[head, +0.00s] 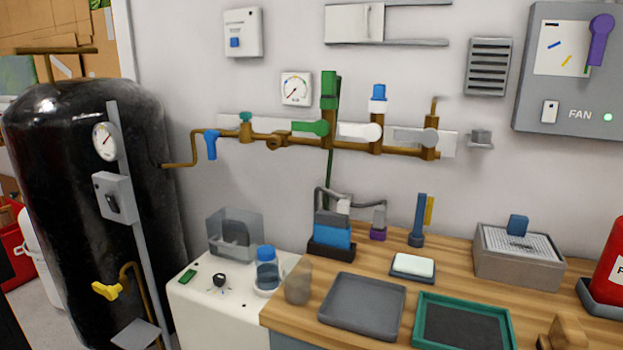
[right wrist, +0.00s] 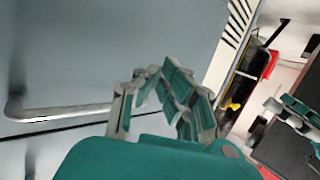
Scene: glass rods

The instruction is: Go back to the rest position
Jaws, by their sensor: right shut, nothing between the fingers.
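My right gripper (right wrist: 160,78) shows in the right wrist view, with its grey and green fingers drawn together and nothing held between them. It is in front of a grey-blue panel with a metal bar handle (right wrist: 60,113), and I cannot tell how far apart they are. Similar grey and green finger-like parts (right wrist: 295,112) show at the right edge of that view; they look like my left gripper, cut off by the frame, and its opening is unclear. Neither gripper shows in the head view.
A wooden counter (head: 455,262) carries a grey tray (head: 328,313), a green-rimmed tray (head: 417,325) and a grey box (head: 500,270). A white cabinet (head: 205,305) and a black tank (head: 60,190) stand left. Brown pipes (head: 350,146) run along the wall.

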